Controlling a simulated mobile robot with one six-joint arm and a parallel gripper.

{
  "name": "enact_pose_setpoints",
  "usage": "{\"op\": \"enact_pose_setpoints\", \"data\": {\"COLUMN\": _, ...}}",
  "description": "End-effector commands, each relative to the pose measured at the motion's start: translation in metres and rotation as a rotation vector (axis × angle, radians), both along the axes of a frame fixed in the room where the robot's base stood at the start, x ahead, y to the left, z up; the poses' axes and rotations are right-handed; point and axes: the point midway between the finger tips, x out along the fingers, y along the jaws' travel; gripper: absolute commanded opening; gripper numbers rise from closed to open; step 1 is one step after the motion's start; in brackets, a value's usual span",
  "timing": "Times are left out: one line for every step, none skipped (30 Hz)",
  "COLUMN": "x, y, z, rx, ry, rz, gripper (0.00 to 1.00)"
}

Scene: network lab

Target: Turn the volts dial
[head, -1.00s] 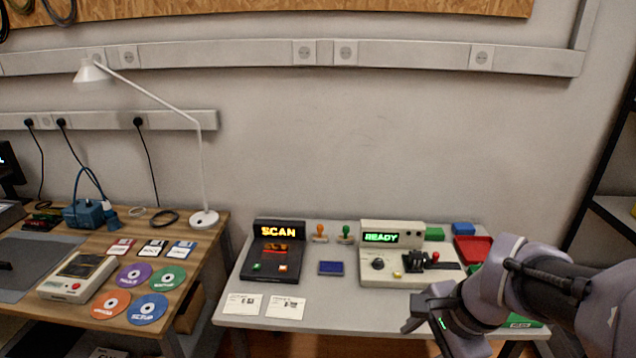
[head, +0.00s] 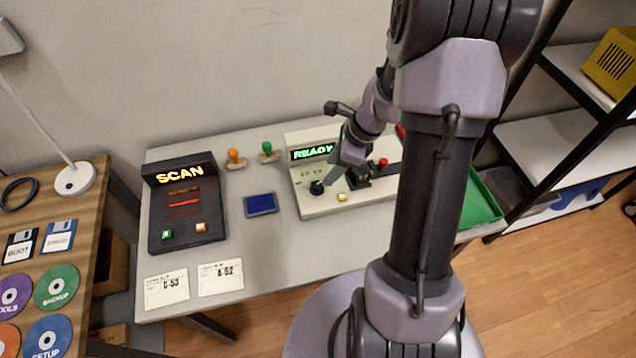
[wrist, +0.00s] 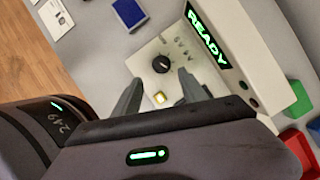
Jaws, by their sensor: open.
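The volts dial is most likely the black round knob (head: 317,187) on the cream machine (head: 312,206) with the green READY display; its label is too small to read. In the wrist view the dial (wrist: 161,64) sits just beyond the gap between the fingertips. My gripper (wrist: 160,80) is open and empty, its two grey fingers pointing at the dial. In the head view my gripper (head: 336,172) is above the machine, close to the dial. I cannot tell whether a finger touches it.
A yellow button (head: 342,197) and a red-topped lever (head: 383,163) sit near the dial. Left of the machine are a blue pad (head: 261,204), two stamps and the black SCAN device (head: 185,203). A green tray (head: 480,203) lies at the right.

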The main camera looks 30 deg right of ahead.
Motion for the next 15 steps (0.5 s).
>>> {"op": "enact_pose_setpoints", "data": {"x": 0.003, "y": 0.005, "z": -0.02, "rx": 0.001, "ry": 0.002, "rz": 0.003, "gripper": 0.5}}
{"op": "enact_pose_setpoints", "data": {"x": 0.005, "y": 0.008, "z": -0.028, "rx": 0.001, "ry": 0.002, "rz": 0.002, "gripper": 0.5}}
{"op": "enact_pose_setpoints", "data": {"x": 0.008, "y": 0.011, "z": -0.037, "rx": 0.001, "ry": 0.001, "rz": 0.003, "gripper": 0.5}}
{"op": "enact_pose_setpoints", "data": {"x": 0.01, "y": 0.013, "z": -0.044, "rx": 0.001, "ry": 0.001, "rz": 0.002, "gripper": 0.5}}
{"op": "enact_pose_setpoints", "data": {"x": 0.011, "y": 0.015, "z": -0.05, "rx": 0.001, "ry": 0.001, "rz": 0.002, "gripper": 0.5}}
{"op": "enact_pose_setpoints", "data": {"x": 0.013, "y": 0.017, "z": -0.056, "rx": 0.001, "ry": 0.001, "rz": 0.0, "gripper": 0.5}}
{"op": "enact_pose_setpoints", "data": {"x": 0.015, "y": 0.019, "z": -0.06, "rx": 0.0, "ry": 0.0, "rz": 0.001, "gripper": 0.5}}
{"op": "enact_pose_setpoints", "data": {"x": 0.016, "y": 0.02, "z": -0.064, "rx": 0.0, "ry": 0.0, "rz": 0.002, "gripper": 0.5}}
{"op": "enact_pose_setpoints", "data": {"x": 0.017, "y": 0.022, "z": -0.068, "rx": 0.0, "ry": 0.0, "rz": 0.002, "gripper": 0.5}}
{"op": "enact_pose_setpoints", "data": {"x": 0.018, "y": 0.022, "z": -0.07, "rx": 0.0, "ry": 0.0, "rz": 0.001, "gripper": 0.5}}
{"op": "enact_pose_setpoints", "data": {"x": 0.018, "y": 0.023, "z": -0.071, "rx": 0.0, "ry": 0.0, "rz": 0.001, "gripper": 0.5}}
{"op": "enact_pose_setpoints", "data": {"x": 0.019, "y": 0.023, "z": -0.072, "rx": -0.001, "ry": -0.001, "rz": 0.001, "gripper": 0.5}}
{"op": "enact_pose_setpoints", "data": {"x": 0.019, "y": 0.024, "z": -0.073, "rx": -0.001, "ry": -0.001, "rz": 0.001, "gripper": 0.5}}
{"op": "enact_pose_setpoints", "data": {"x": 0.019, "y": 0.024, "z": -0.073, "rx": -0.001, "ry": -0.001, "rz": 0.001, "gripper": 0.5}}
{"op": "enact_pose_setpoints", "data": {"x": 0.019, "y": 0.024, "z": -0.073, "rx": -0.001, "ry": -0.001, "rz": 0.001, "gripper": 0.5}}
